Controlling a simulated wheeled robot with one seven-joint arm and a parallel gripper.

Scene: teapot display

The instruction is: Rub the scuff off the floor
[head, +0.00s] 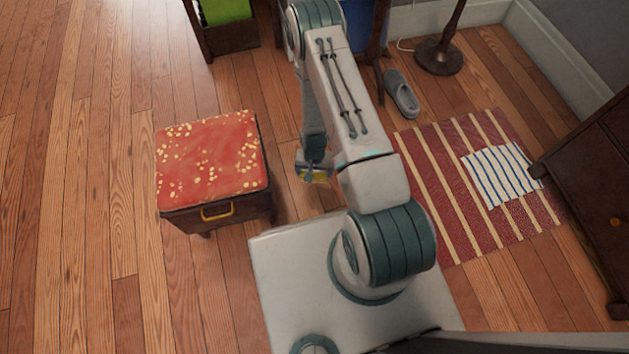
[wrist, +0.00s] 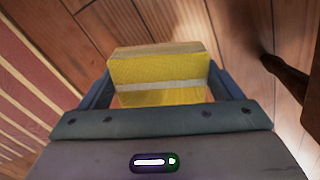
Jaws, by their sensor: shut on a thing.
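My gripper (head: 314,165) is shut on a yellow sponge (wrist: 158,74), which has a tan face and a pale stripe across its yellow side. In the wrist view the sponge sits between the two fingers. In the head view, the sponge (head: 314,177) is partly hidden by the gripper, low over the wooden floor (head: 104,200) between the stool and the striped rug. I cannot tell whether it touches the boards. I can make out no scuff in either view; my arm hides part of the floor.
A red-topped stool (head: 212,158) stands left of my gripper. A striped rug (head: 445,190) with a striped cloth (head: 500,172) lies to the right. The floor at far left is clear.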

